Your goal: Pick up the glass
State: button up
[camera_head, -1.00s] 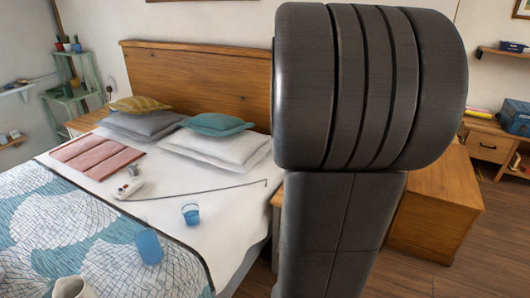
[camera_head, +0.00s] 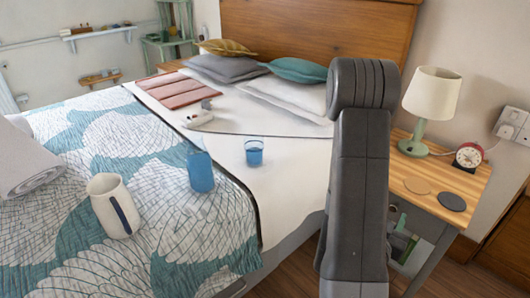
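A small clear-blue glass (camera_head: 254,153) stands upright on the white sheet of the bed, left of my arm. A taller blue tumbler-like vessel (camera_head: 201,171) stands to its left, near the edge of the patterned blanket. I cannot tell from its look whether it is glass or plastic. My dark grey arm rises at the right of centre, apart from both in the picture. My gripper does not show in this view.
A white pitcher (camera_head: 113,206) and a rolled grey towel (camera_head: 28,160) are on the blanket (camera_head: 190,240). A white handheld device (camera_head: 199,118) lies behind the glass. A wooden nightstand (camera_head: 430,176) at right holds a lamp (camera_head: 432,105), a red clock (camera_head: 468,156) and two round coasters.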

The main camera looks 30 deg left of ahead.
aim_at(254, 152)
jog(key=i+l+u, duration=0.1)
jog(key=i+u, duration=0.25)
jog(key=i+l+u, duration=0.15)
jog(key=u, duration=1.4)
